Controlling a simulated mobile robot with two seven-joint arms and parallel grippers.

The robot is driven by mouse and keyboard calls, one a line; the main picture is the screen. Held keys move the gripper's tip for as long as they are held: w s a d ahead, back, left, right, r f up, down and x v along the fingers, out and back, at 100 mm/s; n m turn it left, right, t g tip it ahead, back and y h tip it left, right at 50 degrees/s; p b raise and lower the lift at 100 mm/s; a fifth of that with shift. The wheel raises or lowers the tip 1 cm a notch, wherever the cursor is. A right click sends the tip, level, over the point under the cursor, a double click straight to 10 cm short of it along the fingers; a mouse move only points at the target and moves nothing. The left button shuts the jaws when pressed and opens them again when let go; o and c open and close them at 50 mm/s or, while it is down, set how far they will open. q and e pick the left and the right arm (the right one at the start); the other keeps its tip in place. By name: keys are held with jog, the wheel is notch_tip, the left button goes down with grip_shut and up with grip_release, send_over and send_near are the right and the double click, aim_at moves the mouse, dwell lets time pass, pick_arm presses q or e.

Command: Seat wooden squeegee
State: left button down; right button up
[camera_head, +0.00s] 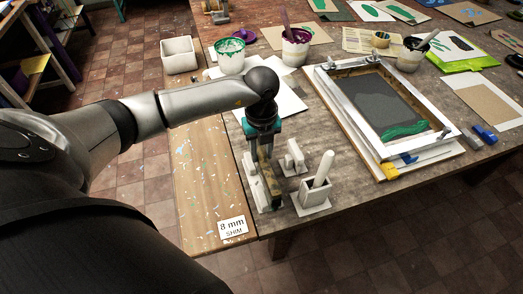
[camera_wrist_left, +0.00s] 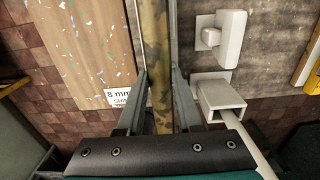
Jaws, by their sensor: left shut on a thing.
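My left gripper (camera_head: 264,160) is shut on the wooden squeegee (camera_head: 268,176), a mottled brown bar, near the left edge of the work table. In the left wrist view the squeegee (camera_wrist_left: 156,50) runs between the two fingers. In the head view it points down from the gripper, beside a small white stand (camera_head: 292,157) and a pale box-shaped holder (camera_head: 315,194) with a white handle sticking up from it. The holder also shows in the wrist view (camera_wrist_left: 218,95), right of the fingers. The squeegee's lower end is hard to make out. My right gripper is out of view.
A wooden board marked "8 mm shim" (camera_head: 205,185) lies along the table's left edge. The framed screen (camera_head: 447,131) lies at the right, with green ink on its mesh. Paint tubs (camera_head: 230,62) and papers (camera_head: 285,98) lie further back.

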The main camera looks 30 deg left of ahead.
pick_arm(q)
jog(key=shift+f+b, duration=1.45)
jog(key=shift+f, duration=0.6)
jog(key=c, duration=0.5)
grip_release()
jog(key=shift+r, duration=0.1)
notch_tip(320, 180, up, 15)
jog(key=shift+r, duration=0.15)
